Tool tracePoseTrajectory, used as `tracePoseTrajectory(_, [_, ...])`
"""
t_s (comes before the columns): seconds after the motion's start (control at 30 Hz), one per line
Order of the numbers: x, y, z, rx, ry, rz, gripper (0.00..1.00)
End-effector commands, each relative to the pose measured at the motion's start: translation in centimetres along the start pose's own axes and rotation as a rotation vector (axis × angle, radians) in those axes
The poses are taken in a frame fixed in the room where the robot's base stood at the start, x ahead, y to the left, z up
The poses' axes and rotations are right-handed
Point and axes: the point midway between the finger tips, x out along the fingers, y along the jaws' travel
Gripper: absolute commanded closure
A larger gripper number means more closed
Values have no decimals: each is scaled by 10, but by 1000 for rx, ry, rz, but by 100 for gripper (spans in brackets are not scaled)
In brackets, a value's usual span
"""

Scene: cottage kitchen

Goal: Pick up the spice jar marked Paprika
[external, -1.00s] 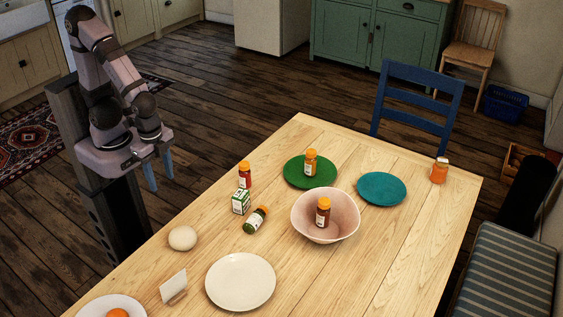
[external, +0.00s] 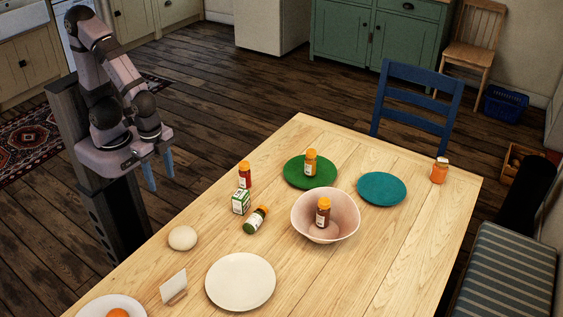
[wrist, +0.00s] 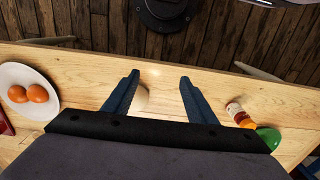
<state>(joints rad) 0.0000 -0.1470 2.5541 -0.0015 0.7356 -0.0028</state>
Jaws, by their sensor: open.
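Several spice jars with orange lids stand about the table; their labels are too small to read, so I cannot tell which is Paprika. A jar with red contents (external: 245,176) stands upright behind a small green-and-white box (external: 240,201). A jar with green contents (external: 256,220) lies on its side. One brown-red jar (external: 310,164) stands on the green plate (external: 292,181), and another (external: 323,213) stands in the pink bowl (external: 349,222). My gripper (external: 163,183) is open and empty, off the table's left edge; its two blue fingers also show in the wrist view (wrist: 160,76).
A larger orange jar (external: 439,171) stands at the far right. A teal plate (external: 382,189), a cream plate (external: 240,282), a whitish egg-shaped thing (external: 182,238) and a small white card (external: 173,286) are on the table. Bare wood lies between them.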

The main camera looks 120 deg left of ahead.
Motion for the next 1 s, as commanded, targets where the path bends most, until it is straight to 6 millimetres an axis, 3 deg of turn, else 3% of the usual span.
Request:
tracePoseTrajectory(0.37, [-48,0,-1,0,7,0,48])
tracePoseTrajectory(0.77, [-30,-5,-6,-446,-180,186,48])
tracePoseTrajectory(1.0, [-20,-18,-35,-928,-364,459,48])
